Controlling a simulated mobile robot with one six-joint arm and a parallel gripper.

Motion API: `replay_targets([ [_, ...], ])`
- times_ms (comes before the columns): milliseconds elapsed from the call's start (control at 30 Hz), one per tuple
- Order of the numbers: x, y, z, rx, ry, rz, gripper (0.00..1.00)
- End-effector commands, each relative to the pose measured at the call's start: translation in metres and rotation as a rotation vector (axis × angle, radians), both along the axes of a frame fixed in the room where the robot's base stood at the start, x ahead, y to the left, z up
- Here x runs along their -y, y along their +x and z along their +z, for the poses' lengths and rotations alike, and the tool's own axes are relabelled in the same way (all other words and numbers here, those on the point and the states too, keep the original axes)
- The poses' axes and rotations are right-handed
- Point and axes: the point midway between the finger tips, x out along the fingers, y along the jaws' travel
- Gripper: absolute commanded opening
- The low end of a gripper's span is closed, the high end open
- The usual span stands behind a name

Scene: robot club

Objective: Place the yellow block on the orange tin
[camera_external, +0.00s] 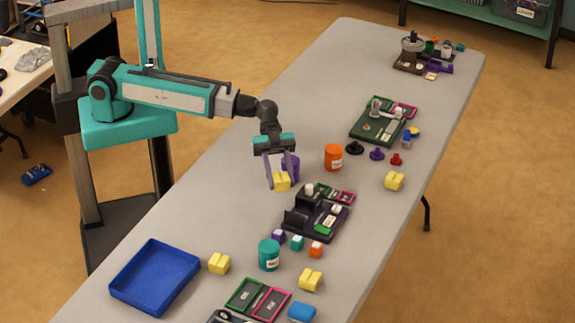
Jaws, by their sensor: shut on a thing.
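My gripper (277,177) points down over the table and is shut on a yellow block (282,182) between its fingers. Whether the block is clear of the table surface is hard to tell. The orange tin (333,157) stands upright to the right of my gripper, apart from it, with a white label on its side. Other yellow blocks lie on the table: one at the right (395,181), one at the front (311,279) and one beside the blue tray (219,263).
A purple tin (291,168) stands right behind my gripper. A dark device (316,213) with small cubes lies in front. Black, purple and red knobs (377,154) stand right of the orange tin. A teal tin (269,255) and a blue tray (154,264) are nearer the front.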

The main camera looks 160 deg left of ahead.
Motion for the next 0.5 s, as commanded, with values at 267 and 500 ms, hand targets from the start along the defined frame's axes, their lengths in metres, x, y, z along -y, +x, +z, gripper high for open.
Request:
replay_targets([
  [267, -0.086, -0.037, 0.015, 0.0, 0.001, 0.32, 0.16],
  [500, -0.156, -0.083, 0.032, 0.0, 0.002, 0.592, 0.16],
])
